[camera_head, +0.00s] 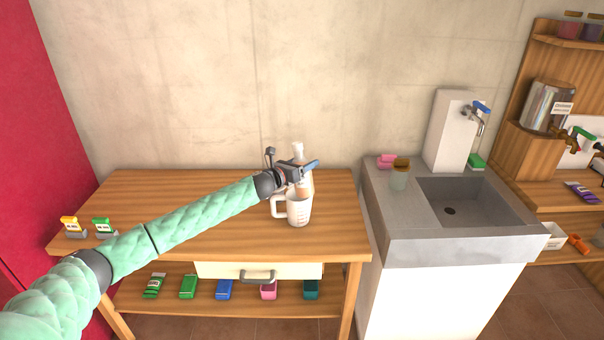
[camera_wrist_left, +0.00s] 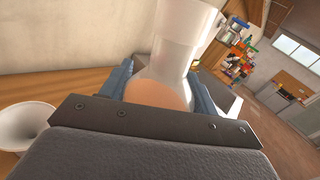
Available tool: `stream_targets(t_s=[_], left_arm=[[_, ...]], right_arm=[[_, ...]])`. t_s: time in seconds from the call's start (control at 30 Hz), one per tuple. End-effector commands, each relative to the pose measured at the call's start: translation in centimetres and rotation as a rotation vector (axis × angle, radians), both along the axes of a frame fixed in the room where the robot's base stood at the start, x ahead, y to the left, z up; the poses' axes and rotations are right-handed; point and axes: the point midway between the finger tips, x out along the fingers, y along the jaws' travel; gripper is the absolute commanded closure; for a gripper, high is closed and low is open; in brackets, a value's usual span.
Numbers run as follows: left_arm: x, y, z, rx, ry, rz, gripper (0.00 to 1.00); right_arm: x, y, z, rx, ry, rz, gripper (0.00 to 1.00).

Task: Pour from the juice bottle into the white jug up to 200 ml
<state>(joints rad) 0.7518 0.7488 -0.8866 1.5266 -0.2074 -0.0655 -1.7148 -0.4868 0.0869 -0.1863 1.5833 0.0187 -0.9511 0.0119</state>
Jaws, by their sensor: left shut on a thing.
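My left gripper (camera_head: 299,170) is shut around the bottle. In the left wrist view the bottle (camera_wrist_left: 185,45) sits between the blue fingers, with a white neck and an orange-tinted part below. The white jug (camera_head: 299,208) stands upright on the table just in front of the bottle, its handle to the left. A white rimmed shape, probably the jug, shows at lower left in the wrist view (camera_wrist_left: 22,128). Its fill level cannot be read.
The wooden table (camera_head: 200,235) is mostly clear; two small packets (camera_head: 103,227) stand at its left end. The wall is close behind.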

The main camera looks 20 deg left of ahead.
Motion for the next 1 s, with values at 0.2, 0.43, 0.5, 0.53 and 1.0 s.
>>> stream_targets(t_s=[0.2, 0.43, 0.5, 0.53, 1.0], left_arm=[[-0.2, -0.3, 0.3, -0.051, 0.028, -0.001, 0.74], [-0.4, -0.6, 0.3, -0.104, 0.057, -0.001, 0.74], [-0.4, -0.6, 0.3, -0.118, 0.065, -0.001, 0.74], [-0.4, -0.7, 0.3, -0.123, 0.068, -0.001, 0.74], [-0.5, -0.8, 0.2, -0.147, 0.082, -0.001, 0.74]], right_arm=[[-0.7, -0.3, -1.2, -0.004, 0.001, 0.002, 0.14], [-0.1, -0.6, -2.1, -0.008, -0.012, 0.003, 0.14], [0.3, -0.6, -2.2, -0.007, -0.020, 0.004, 0.14], [0.4, -0.7, -2.3, -0.008, -0.023, 0.004, 0.14], [-0.8, -0.9, -3.1, -0.011, -0.011, 0.005, 0.14]])
